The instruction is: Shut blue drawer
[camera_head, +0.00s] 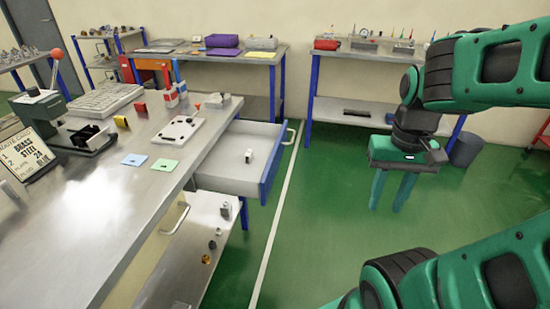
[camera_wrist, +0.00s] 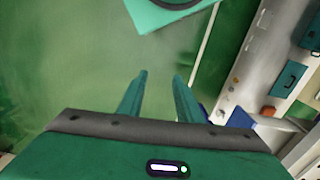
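The blue drawer (camera_head: 270,165) is pulled out from the right side of the metal workbench (camera_head: 110,215).
Small parts, a perforated white plate (camera_head: 175,131) and a lever press (camera_head: 75,125) stand on the workbench. Small items lie on its lower shelf (camera_head: 195,245). A dark bin (camera_head: 466,149) stands behind my gripper. Floor between drawer and gripper is clear.

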